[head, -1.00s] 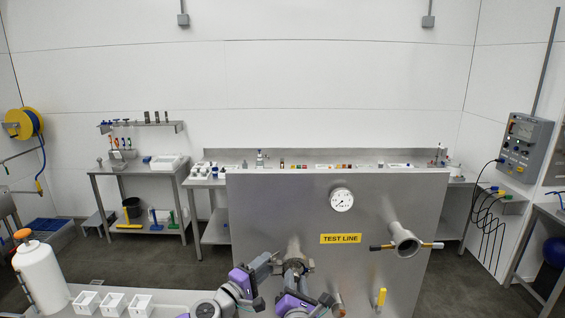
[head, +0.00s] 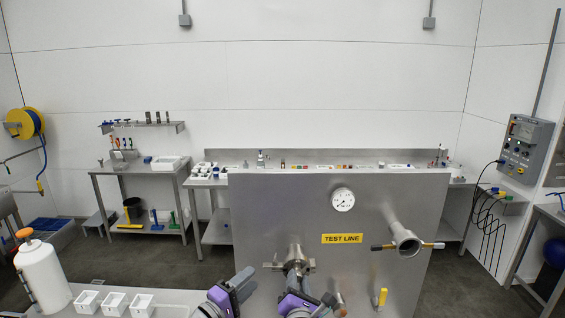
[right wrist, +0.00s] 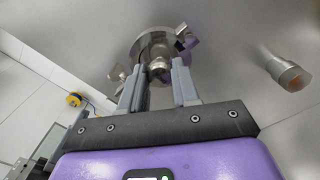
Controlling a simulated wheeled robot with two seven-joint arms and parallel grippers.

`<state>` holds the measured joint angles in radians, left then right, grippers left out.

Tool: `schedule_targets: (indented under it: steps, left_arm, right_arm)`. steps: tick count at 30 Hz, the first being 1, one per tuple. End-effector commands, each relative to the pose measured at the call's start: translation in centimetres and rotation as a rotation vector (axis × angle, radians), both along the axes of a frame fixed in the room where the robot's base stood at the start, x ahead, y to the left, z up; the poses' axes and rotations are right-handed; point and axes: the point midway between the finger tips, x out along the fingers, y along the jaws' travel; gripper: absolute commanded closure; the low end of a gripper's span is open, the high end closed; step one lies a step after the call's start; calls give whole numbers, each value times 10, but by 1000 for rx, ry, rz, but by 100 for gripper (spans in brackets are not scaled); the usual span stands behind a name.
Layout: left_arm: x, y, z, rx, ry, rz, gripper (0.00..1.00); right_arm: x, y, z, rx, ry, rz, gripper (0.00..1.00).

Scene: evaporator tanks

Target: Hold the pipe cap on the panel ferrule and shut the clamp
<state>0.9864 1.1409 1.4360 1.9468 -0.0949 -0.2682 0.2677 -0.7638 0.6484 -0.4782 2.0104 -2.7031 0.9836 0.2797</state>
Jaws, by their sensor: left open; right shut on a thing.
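The panel ferrule sticks out low on the steel test panel, with the metal clamp (head: 308,265) around its end. In the right wrist view the clamp (right wrist: 147,46) is a ring around the pipe cap (right wrist: 158,66), with a lug on each side. Whether the clamp is fully shut I cannot tell. My right gripper (head: 301,277) is shut on the cap's knob, and its two fingers show in the right wrist view (right wrist: 159,80). The cap appears seated against the ferrule. My left gripper (head: 244,277) is open and empty, left of the clamp and apart from it.
A copper-tipped pipe stub (right wrist: 293,76) sticks out right of the clamp. A yellow-handled valve (head: 381,297) and a wide pipe port (head: 405,243) stand further right. A gauge (head: 342,200) sits above. White trays (head: 114,304) and a white bottle (head: 42,275) are at left.

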Motion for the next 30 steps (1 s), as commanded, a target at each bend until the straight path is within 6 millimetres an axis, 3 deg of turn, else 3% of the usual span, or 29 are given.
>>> schedule_targets:
  steps: [4,5,10,20,30]
  left_arm:
    - [0,0,0,1,-1,0,57]
    - [0,0,0,1,-1,0,57]
    - [0,0,0,1,-1,1,57]
    - [0,0,-1,1,-1,1,57]
    - [0,0,-15,1,-1,0,57]
  right_arm:
    - [0,1,0,0,1,3,100]
    - [0,1,0,0,1,3,65]
    - [0,1,0,0,0,1,40]
    - [-3,0,-1,0,2,1,40]
    - [-53,1,-2,2,1,2,40]
